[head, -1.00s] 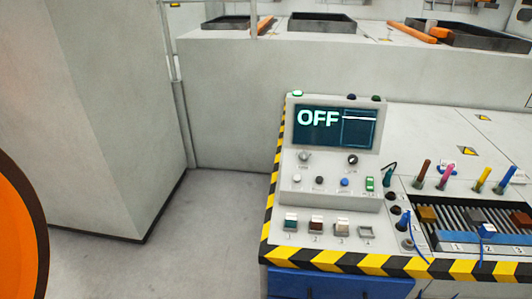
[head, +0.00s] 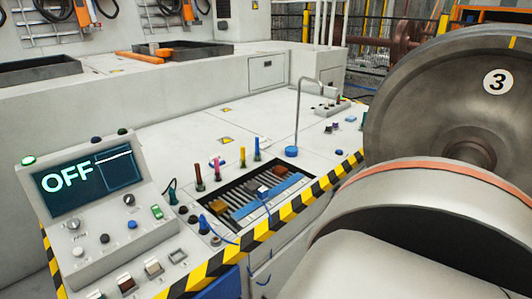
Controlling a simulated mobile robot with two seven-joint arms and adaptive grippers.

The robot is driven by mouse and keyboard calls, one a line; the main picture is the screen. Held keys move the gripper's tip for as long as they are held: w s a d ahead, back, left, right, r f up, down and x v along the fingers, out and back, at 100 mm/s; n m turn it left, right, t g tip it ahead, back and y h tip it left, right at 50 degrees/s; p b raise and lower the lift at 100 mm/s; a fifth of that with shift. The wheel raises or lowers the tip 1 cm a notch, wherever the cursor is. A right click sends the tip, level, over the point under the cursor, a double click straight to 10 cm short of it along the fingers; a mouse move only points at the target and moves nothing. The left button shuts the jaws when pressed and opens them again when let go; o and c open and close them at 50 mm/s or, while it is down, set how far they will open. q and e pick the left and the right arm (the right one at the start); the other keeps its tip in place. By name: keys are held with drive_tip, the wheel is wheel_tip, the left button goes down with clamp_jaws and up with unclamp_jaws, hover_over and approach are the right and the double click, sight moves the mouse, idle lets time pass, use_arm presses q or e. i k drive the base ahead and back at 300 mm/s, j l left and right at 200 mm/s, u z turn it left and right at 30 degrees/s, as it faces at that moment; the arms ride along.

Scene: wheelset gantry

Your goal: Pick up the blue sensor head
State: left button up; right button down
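In the head view, a small blue block (head: 263,193) with a blue cable sits at the slatted tray (head: 228,213) in the console top, by its blue front strip. It is small here, and I cannot tell for sure that it is the sensor head. Other blue pieces are in view: an upright blue piece (head: 203,225) by the tray's near left corner and a round blue piece (head: 291,151) at the lower end of a bent grey pipe (head: 298,110). Neither gripper is in view.
The control panel (head: 45,240) with a screen reading OFF stands at the left. Several coloured-handled tools stand behind the tray. A large wheel marked 3 (head: 440,95) blocks the right side. A striped edge (head: 290,212) borders the console. Its top behind the tools is mostly clear.

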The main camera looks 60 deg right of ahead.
sight(263, 192)
drive_tip(key=z, duration=1.75)
drive_tip(key=l+u, duration=0.1)
drive_tip(key=u, duration=0.7)
drive_tip(key=i+l+u, duration=0.1)
drive_tip(key=l+u, duration=0.75)
